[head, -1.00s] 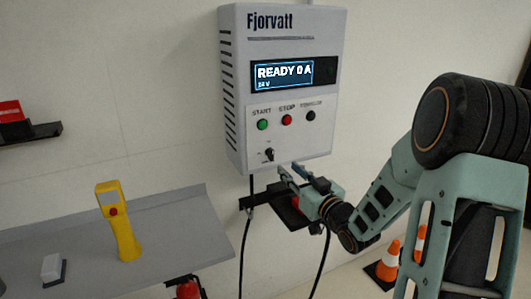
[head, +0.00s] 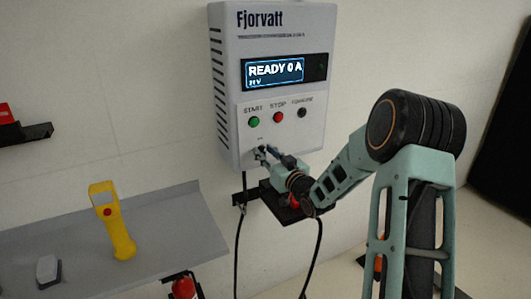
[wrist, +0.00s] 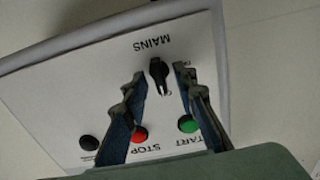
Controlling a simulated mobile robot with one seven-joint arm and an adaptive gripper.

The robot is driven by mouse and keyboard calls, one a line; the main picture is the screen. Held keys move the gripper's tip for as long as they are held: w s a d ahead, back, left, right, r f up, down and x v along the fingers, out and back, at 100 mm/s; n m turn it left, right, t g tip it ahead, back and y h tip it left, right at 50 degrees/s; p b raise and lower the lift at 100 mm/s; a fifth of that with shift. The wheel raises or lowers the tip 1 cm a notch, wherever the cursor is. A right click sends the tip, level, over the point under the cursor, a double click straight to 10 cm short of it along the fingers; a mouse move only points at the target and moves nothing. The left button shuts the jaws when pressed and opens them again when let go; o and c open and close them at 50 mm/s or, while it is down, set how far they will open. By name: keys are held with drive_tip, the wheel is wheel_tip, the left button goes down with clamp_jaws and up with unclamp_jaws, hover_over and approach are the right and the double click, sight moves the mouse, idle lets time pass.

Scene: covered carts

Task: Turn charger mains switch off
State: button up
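The charger (head: 270,85) is a light grey wall box marked Fjorvatt, and its display (head: 272,71) reads READY 0 A. The black mains switch (wrist: 159,70) is a rotary knob under the word MAINS in the wrist view, which shows the panel upside down. My gripper (wrist: 158,78) is open, with one finger on each side of the knob and a gap visible to both sides. In the head view my gripper (head: 268,152) is at the lower front of the charger and mostly hides the knob.
Green start (head: 254,121), red stop (head: 278,117) and black (head: 302,112) buttons sit above the switch. A grey shelf (head: 165,225) at left holds a yellow handheld device (head: 112,220). Cables hang below the charger. A red extinguisher (head: 184,288) is under the shelf.

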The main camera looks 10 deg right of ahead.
clamp_jaws()
drive_tip(key=shift+f+n+b, duration=0.2)
drive_tip(key=shift+n+b, duration=0.1)
drive_tip(key=shift+b, duration=0.55)
drive_tip(key=n+b, duration=0.8)
drive_tip(key=b, duration=0.4)
drive_tip(key=n+b, duration=0.9)
drive_tip(key=b, duration=0.4)
drive_tip(key=shift+s+a+f+b, duration=0.1)
drive_tip(key=shift+a+b, duration=0.05)
drive_tip(key=shift+b, duration=0.15)
drive_tip(key=shift+n, duration=0.3)
